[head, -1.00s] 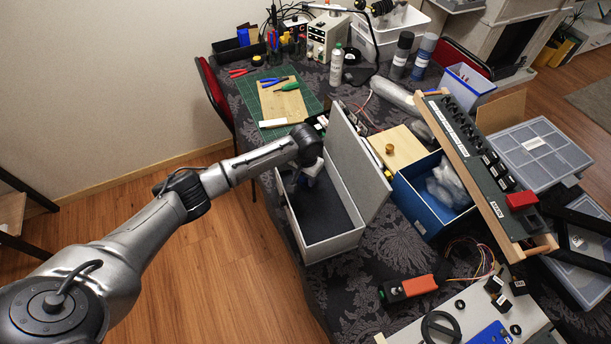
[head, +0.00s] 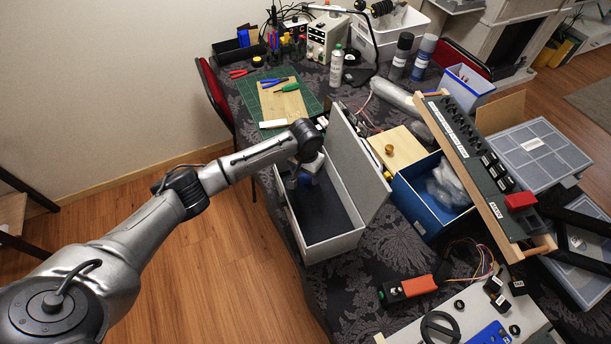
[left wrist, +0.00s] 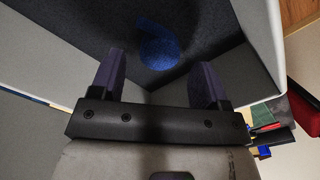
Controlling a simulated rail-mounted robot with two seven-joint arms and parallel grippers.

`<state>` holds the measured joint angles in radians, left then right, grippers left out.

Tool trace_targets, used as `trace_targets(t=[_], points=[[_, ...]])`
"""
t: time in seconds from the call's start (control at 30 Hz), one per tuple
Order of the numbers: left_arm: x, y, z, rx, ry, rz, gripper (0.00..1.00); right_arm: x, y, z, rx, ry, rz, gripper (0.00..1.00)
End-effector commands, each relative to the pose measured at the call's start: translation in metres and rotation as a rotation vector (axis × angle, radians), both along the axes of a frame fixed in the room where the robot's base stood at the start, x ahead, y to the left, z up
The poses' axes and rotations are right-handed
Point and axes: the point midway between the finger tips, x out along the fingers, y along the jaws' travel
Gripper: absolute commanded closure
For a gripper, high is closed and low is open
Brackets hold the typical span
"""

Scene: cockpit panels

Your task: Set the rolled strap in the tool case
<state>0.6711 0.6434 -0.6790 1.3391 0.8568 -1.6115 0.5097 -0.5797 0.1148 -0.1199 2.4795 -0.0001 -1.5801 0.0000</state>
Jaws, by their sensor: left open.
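The tool case (head: 334,243) is a pale grey open box with a dark lining, its lid raised on the right side. The rolled strap (left wrist: 158,46) is a blue coil with a short loose tail. In the left wrist view it lies on the dark lining inside the case (left wrist: 262,40). My left gripper (left wrist: 157,82) is open and empty, with the strap beyond its fingertips and apart from them. In the head view my left gripper (head: 303,182) is over the far end of the case and I cannot make out the strap there. My right gripper is not in view.
A blue box (head: 428,210) with clear plastic wrap stands right of the case lid. A switch panel (head: 478,165) leans over it. An orange-and-black tool (head: 408,288) lies in front. A green mat (head: 250,92) lies behind the case.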

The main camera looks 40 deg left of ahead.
Motion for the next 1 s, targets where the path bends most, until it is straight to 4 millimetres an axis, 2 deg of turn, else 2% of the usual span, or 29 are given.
trace_targets(t=[0.03,0.2,0.5,0.7,1.0], points=[[0.001,0.0,0.013,0.0,-0.004,-0.001,0.31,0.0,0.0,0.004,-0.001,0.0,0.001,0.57],[0.001,0.0,0.045,-0.001,-0.003,-0.001,0.31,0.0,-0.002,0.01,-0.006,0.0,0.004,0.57],[0.0,0.0,0.085,-0.001,-0.001,0.0,0.31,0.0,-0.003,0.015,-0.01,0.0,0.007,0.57],[0.0,0.0,0.095,-0.001,0.0,-0.001,0.31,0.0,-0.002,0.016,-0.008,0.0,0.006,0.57],[0.0,0.0,0.096,-0.001,0.0,0.0,0.31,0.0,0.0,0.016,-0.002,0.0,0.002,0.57]])
